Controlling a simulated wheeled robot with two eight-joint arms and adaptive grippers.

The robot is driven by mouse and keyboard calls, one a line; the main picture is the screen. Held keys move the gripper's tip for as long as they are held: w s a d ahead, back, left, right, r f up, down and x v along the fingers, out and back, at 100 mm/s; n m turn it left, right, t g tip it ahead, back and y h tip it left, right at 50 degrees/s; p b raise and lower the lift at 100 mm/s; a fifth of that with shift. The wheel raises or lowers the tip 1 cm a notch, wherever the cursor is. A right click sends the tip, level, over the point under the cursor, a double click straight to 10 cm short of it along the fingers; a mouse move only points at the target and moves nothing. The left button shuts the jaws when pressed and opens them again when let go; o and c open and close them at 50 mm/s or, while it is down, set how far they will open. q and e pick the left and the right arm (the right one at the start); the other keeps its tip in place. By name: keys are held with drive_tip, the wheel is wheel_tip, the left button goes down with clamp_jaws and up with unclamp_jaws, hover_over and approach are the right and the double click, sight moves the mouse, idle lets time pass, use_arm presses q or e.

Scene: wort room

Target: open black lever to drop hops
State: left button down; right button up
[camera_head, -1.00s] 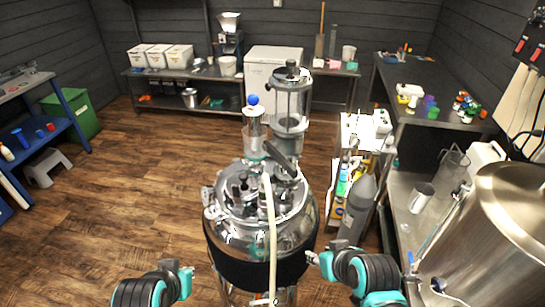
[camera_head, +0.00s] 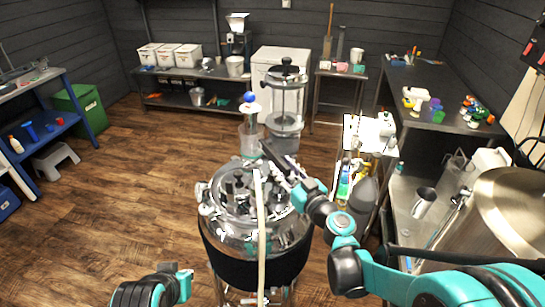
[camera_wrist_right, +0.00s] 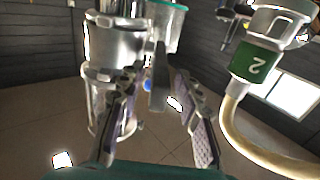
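The black lever (camera_head: 270,152) sits below the clear hop cylinder (camera_head: 287,98), above the steel fermenter (camera_head: 258,228). In the right wrist view the lever (camera_wrist_right: 159,80) shows as a dark bar between my right gripper's fingers (camera_wrist_right: 156,98). Those fingers are apart, with a gap on either side of the bar, so they are not closed on it. In the head view my right gripper (camera_head: 292,178) is at the lever's near right end and partly covers it. My left gripper (camera_head: 184,280) is low at the left, away from the fermenter; its finger opening is unclear.
A pale hose (camera_head: 261,225) runs down the fermenter's front. In the right wrist view a green label marked 2 (camera_wrist_right: 254,63) is close to my right finger. A trolley with bottles (camera_head: 362,190) and a steel kettle (camera_head: 505,215) stand at the right.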

sight(273, 156)
drive_tip(key=b+x, duration=0.1)
drive_tip(key=x, duration=0.5)
drive_tip(key=shift+w, duration=0.15)
clamp_jaws()
